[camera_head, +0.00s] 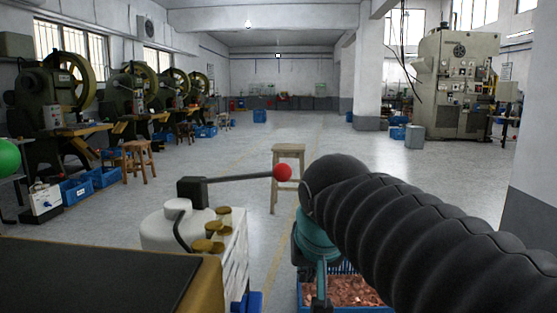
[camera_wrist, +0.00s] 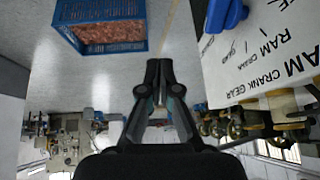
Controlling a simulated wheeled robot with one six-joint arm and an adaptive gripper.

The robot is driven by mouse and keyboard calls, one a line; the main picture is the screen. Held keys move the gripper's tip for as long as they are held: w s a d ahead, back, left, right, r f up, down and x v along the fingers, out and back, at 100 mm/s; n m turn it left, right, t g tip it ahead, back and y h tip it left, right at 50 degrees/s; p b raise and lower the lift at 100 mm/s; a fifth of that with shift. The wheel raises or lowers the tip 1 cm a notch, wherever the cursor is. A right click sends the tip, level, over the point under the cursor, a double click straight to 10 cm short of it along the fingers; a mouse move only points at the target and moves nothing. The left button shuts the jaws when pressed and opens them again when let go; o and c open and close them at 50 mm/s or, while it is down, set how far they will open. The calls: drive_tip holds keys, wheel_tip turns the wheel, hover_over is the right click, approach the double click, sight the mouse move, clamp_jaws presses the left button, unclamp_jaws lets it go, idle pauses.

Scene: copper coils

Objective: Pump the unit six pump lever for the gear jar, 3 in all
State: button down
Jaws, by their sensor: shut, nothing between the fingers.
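A pump lever with a red ball knob (camera_head: 282,172) extends right, slightly raised, from a dark block on a white unit (camera_head: 160,232) with several brass caps on top. In the wrist view, a white panel (camera_wrist: 262,65) has lettering including "RAM CRANK GEAR" and a blue part (camera_wrist: 228,15). I cannot read a unit number. My gripper (camera_head: 321,292) points down to the right of the white unit, below and right of the red knob, apart from it. In the wrist view, my gripper (camera_wrist: 159,82) has its fingertips together, with nothing between them.
A blue crate of copper pieces (camera_head: 352,291) stands on the floor below my gripper; its rim shows in the wrist view (camera_wrist: 145,44). A wooden stool (camera_head: 289,149) stands behind the knob. Presses line the left; a large machine (camera_head: 455,85) is at right. The central floor is mostly clear.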

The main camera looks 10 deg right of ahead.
sight(279, 165)
drive_tip(key=w+r+m+t+h+p, duration=0.1)
drive_tip(key=w+r+m, duration=0.3)
drive_tip(key=w+r, duration=0.6)
drive_tip(key=w+a+r+m+t+h+p, duration=0.1)
drive_tip(key=w+r+m, duration=0.3)
drive_tip(key=w+r, duration=0.6)
wheel_tip(279, 165, up, 6)
drive_tip(key=shift+a+p, duration=0.15)
drive_tip(key=shift+p, duration=0.2)
drive_tip(key=shift+f, duration=0.1)
drive_tip(key=f+b, duration=0.4)
drive_tip(key=f, duration=0.1)
drive_tip(key=d+f+b, duration=0.1)
drive_tip(key=f+b, duration=0.1)
drive_tip(key=f, duration=0.1)
drive_tip(key=shift+s+d+f, duration=0.1)
drive_tip(key=shift+s+f, duration=0.15)
drive_tip(key=shift+f, duration=0.15)
drive_tip(key=shift+f+b, duration=0.25)
drive_tip(key=shift+b, duration=0.15)
